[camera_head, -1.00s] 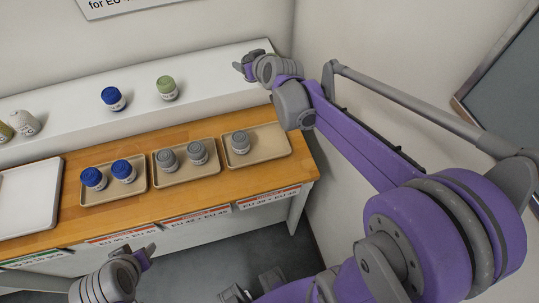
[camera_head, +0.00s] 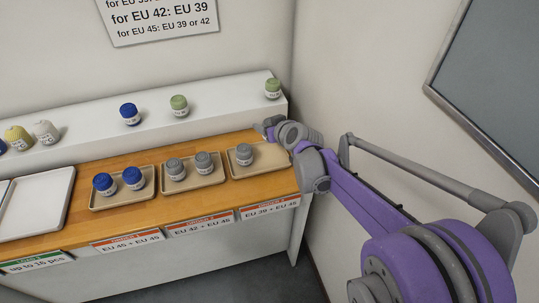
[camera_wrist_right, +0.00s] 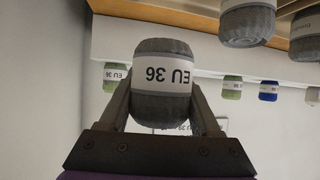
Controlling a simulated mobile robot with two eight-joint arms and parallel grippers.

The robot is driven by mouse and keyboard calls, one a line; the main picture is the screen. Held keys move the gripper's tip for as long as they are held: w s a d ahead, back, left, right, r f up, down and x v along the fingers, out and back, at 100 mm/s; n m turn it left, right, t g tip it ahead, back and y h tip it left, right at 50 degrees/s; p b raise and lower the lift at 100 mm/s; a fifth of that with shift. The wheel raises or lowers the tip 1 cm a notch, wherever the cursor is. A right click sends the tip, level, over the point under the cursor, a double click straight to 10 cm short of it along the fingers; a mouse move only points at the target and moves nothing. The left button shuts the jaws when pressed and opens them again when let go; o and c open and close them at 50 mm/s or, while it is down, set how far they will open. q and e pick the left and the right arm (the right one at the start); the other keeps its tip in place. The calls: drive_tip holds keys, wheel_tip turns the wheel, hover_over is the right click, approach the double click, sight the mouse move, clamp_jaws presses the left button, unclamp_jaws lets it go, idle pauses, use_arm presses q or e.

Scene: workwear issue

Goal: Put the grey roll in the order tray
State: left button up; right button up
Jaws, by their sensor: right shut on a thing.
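My right gripper (camera_head: 266,130) is over the back right of the rightmost beige order tray (camera_head: 233,175), at the right end of the wooden counter. In the right wrist view its fingers are shut on a grey roll (camera_wrist_right: 162,72), whose white band reads EU 36 upside down. In the head view I cannot make out this roll behind the gripper. Another grey roll (camera_head: 244,154) stands in the left part of that tray, and the tray's right part looks bare. Two grey rolls (camera_head: 175,168) stand in the middle order tray (camera_head: 192,184). My left gripper is out of view.
Two blue rolls (camera_head: 104,183) stand in the left order tray (camera_head: 121,200). A white tray (camera_head: 38,205) lies further left. The white shelf (camera_head: 215,103) behind holds several rolls, with a green roll (camera_head: 272,88) at its right end. A wall closes the right side.

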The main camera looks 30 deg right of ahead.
hover_over(267, 151)
wheel_tip(267, 151, down, 4)
drive_tip(key=shift+d+f, duration=0.1)
drive_tip(key=shift+f, duration=0.1)
drive_tip(key=shift+f+b, duration=0.55)
drive_tip(key=shift+f, duration=1.4)
drive_tip(key=o, duration=1.4)
drive_tip(key=shift+f, duration=0.15)
drive_tip(key=shift+c, duration=0.2)
